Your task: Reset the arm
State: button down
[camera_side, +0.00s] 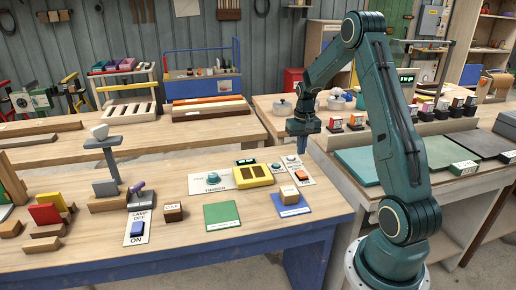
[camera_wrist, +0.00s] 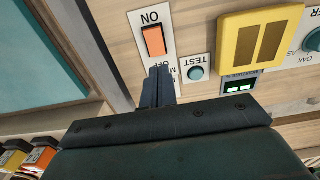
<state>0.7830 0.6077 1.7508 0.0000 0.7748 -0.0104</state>
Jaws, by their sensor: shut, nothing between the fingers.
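My gripper (camera_side: 302,147) hangs above the right part of the wooden bench, with its fingers shut and empty. In the wrist view the closed fingers (camera_wrist: 158,84) lie just below an orange rocker switch (camera_wrist: 153,41) on a white ON/OFF plate (camera_wrist: 135,22). The switch also shows in the side view (camera_side: 301,175). The fingers hide part of the OFF end of the plate. I cannot tell whether the fingertips touch it. My arm reaches over from its base at the right.
Beside the switch are a TEST button (camera_wrist: 196,73), a yellow two-slot block (camera_side: 253,177) and a timer dial (camera_side: 213,178). A green mat (camera_side: 222,215), a blue mat (camera_side: 291,211) and a lamp switch (camera_side: 138,228) lie nearer the front. A second bench (camera_side: 345,180) stands at the right.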

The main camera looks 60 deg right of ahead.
jog(key=s+a+r+n+t+h, duration=0.15)
jog(key=a+r+n, duration=0.25)
jog(key=a+r, duration=1.4)
jog(key=s+a+r+n+t+y, duration=0.1)
jog(key=s+a+n+t, duration=0.3)
jog(key=s+a, duration=1)
jog(key=shift+s+a+r+n+y, duration=0.25)
jog(key=shift+a+r+n+y, duration=0.25)
jog(key=shift+a, duration=0.3)
